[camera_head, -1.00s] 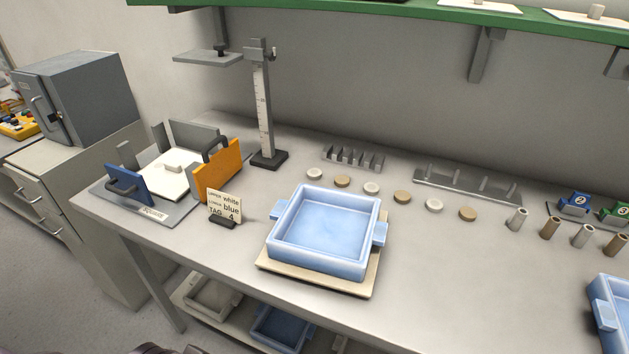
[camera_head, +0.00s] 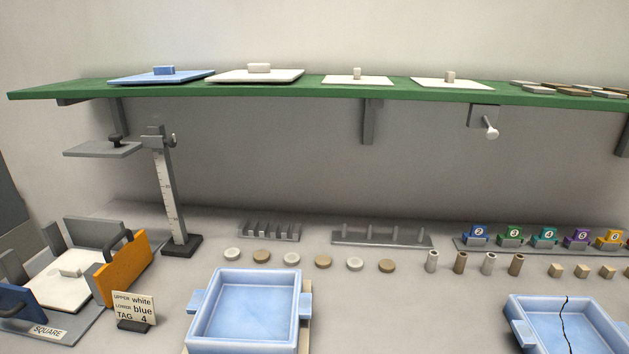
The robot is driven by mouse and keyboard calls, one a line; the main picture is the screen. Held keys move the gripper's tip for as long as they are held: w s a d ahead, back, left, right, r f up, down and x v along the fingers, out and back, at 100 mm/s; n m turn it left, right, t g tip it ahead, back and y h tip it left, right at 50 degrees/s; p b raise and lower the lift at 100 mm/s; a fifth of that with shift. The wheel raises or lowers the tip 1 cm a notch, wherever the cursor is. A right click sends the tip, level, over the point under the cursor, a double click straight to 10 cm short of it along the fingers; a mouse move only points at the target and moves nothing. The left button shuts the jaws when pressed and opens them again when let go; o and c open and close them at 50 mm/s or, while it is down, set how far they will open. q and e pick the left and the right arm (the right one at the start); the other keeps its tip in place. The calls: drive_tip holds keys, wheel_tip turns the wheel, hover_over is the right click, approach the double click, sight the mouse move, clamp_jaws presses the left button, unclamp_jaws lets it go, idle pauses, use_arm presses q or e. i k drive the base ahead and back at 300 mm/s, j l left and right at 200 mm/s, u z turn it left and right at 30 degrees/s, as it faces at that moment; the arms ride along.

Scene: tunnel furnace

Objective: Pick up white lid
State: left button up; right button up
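A white lid (camera_head: 256,75) with a small block handle lies flat on the green shelf, just right of a blue lid (camera_head: 163,76). Two smaller cream-white lids with upright knobs, one in the middle (camera_head: 357,79) and one further right (camera_head: 450,83), lie on the same shelf. Another white square plate (camera_head: 66,287) with a handle lies in the fixture marked SQUARE at lower left. A sign (camera_head: 134,308) reads upper white, lower blue, tag 4. Neither of my grippers is in view.
The green shelf (camera_head: 320,94) spans above the bench. Below it stand a height gauge (camera_head: 167,190), a blue tray (camera_head: 248,308), a cracked blue tray (camera_head: 567,328), small discs, cylinders and numbered tags. An orange plate (camera_head: 122,268) stands upright at left.

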sight(62, 286)
drive_tip(key=k+u, duration=0.1)
drive_tip(key=u, duration=0.85)
drive_tip(key=k+u, duration=0.15)
drive_tip(key=u, duration=0.35)
drive_tip(key=j, duration=0.05)
